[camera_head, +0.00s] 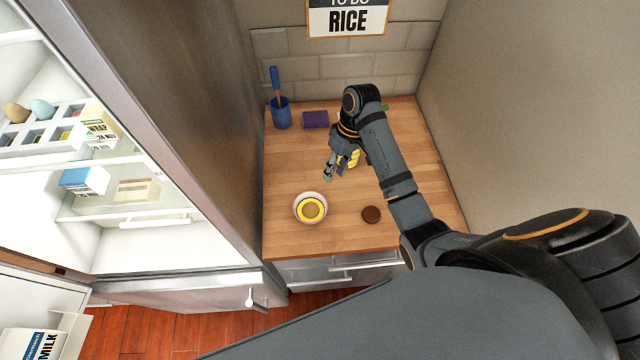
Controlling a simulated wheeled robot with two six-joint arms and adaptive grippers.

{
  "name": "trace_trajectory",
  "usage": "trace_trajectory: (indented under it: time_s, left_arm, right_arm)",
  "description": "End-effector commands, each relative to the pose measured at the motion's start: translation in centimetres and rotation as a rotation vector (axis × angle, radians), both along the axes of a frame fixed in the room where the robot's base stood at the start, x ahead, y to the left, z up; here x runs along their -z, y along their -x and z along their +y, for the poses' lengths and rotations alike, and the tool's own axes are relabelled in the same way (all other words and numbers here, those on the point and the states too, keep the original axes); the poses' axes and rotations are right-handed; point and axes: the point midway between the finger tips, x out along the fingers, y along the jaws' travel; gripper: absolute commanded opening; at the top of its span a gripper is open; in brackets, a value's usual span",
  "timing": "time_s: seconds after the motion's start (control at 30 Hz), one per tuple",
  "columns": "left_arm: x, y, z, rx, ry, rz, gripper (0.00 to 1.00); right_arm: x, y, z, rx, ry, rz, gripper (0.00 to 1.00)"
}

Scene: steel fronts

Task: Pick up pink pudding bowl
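The pudding bowl (310,208) stands upright on the wooden counter, left of its middle. Its rim is pale pink and its inside shows yellow with a ringed centre. My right gripper (336,168) is behind the bowl and a little to its right in the picture, apart from it. It points down towards the counter. Its fingers look spread, with nothing visible between them, though they show small. My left gripper is out of view.
A brown round disc (371,214) lies right of the bowl. A yellow item (353,158) is partly hidden behind my gripper. A blue cup (281,116) with a utensil and a purple block (315,119) stand at the back. An open fridge (150,245) is left.

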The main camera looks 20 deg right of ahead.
Motion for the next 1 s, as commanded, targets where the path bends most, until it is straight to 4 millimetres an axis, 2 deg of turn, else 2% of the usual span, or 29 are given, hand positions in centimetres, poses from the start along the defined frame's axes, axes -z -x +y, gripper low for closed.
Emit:
trace_trajectory:
  time_s: [0.17, 0.3, 0.33, 0.47, 0.57, 0.63, 0.8, 0.9, 1.0]
  left_arm:
    - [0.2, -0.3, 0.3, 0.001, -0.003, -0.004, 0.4]
    - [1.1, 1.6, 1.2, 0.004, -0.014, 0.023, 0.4]
    - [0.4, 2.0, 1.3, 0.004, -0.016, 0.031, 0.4]
    - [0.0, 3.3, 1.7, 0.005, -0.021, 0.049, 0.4]
    - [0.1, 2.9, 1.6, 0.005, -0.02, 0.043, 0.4]
    - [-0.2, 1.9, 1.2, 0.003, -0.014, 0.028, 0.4]
    - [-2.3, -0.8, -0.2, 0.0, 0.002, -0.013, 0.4]
    - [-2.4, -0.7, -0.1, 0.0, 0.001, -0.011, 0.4]
    - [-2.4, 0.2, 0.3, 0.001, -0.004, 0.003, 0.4]
  right_arm:
    - [0.7, 0.1, 0.2, 0.0, -0.002, 0.001, 0.32]
    - [3.1, 0.3, 0.9, -0.001, -0.002, 0.002, 0.32]
    - [3.2, 0.4, 1.0, 0.0, -0.003, 0.005, 0.32]
    - [4.7, 0.5, 1.4, -0.001, -0.001, 0.002, 0.32]
    - [5.1, 0.5, 1.4, 0.0, 0.0, 0.0, 0.32]
    - [5.2, 0.5, 1.5, 0.0, -0.001, 0.0, 0.32]
    - [7.2, 0.8, 2.7, 0.0, -0.003, 0.006, 0.32]
    - [9.0, 0.9, 3.0, -0.001, -0.001, 0.003, 0.32]
    - [9.8, 0.9, 3.2, 0.0, -0.001, 0.001, 0.32]
